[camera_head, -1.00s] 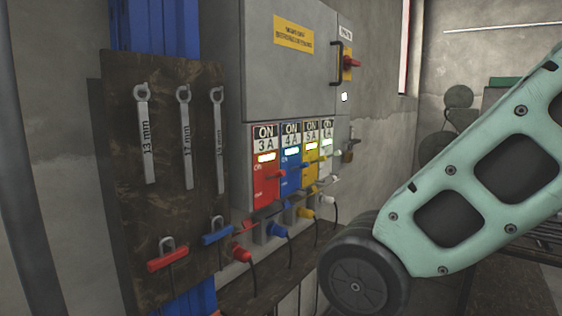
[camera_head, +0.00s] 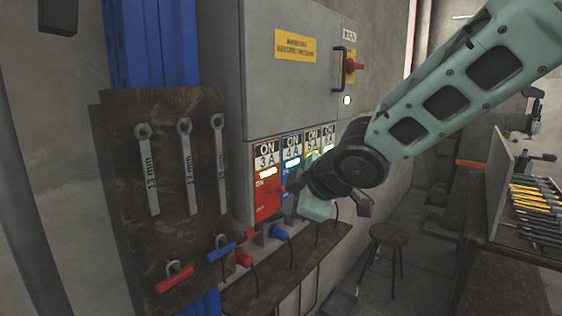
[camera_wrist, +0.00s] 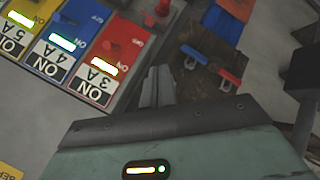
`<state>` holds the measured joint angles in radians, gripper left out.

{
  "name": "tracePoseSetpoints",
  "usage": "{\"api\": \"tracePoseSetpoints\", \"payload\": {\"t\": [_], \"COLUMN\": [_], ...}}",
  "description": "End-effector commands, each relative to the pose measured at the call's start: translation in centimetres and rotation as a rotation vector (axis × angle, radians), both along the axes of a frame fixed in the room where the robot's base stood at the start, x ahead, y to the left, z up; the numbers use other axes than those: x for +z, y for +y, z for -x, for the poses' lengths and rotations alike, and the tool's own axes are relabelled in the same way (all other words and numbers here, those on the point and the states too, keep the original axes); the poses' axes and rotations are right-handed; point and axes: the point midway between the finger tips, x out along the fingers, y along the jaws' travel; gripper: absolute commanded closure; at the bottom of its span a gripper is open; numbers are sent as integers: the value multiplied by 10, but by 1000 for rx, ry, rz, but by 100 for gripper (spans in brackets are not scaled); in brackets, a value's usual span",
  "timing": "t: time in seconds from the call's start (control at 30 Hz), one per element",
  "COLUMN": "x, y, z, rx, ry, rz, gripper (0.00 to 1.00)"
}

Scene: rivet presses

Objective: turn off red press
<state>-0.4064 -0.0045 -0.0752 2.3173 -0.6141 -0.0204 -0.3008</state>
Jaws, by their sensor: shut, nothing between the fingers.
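The red switch panel (camera_head: 266,190), labelled ON 3 A, is leftmost in the row under the grey cabinet. Its lamp is lit. In the wrist view the red panel (camera_wrist: 124,38) appears upside down, with a red knob (camera_wrist: 110,47) between the lit lamp and the OFF mark. My gripper (camera_head: 289,199) is in front of the row, close to the red panel; its fingertips are hard to make out in the head view. In the wrist view my gripper's fingers (camera_wrist: 157,80) are together, empty, beside the red panel's ON end. Contact with the knob is not visible.
Blue (camera_head: 291,178) and yellow panels stand right of the red one, lamps lit. Plugs with cables, including a red plug (camera_head: 244,258), hang below over a shelf. A wrench board (camera_head: 165,220) with red and blue padlocks is left. A stool (camera_head: 389,238) and tool bench are right.

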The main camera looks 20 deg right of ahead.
Motion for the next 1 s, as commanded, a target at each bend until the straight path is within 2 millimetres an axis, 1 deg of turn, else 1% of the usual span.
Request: {"api": "tracePoseSetpoints", "payload": {"t": [0.03, 0.1, 0.17, 0.23, 0.53, 0.67, 0.77, 1.0], "x": [29, 47, 56, 60, 59, 55, 47, 26], "y": [-6, -12, -15, -16, -16, -14, -10, 4], "z": [-17, -32, -39, -43, -43, -48, -57, -92], "rx": [45, 101, 133, 154, 158, 158, 157, 158], "ry": [-68, -143, -182, -205, -211, -208, -207, -205], "rz": [25, 54, 73, 85, 87, 87, 87, 87], "gripper": [100, 100, 100, 100, 100, 100, 100, 100]}}
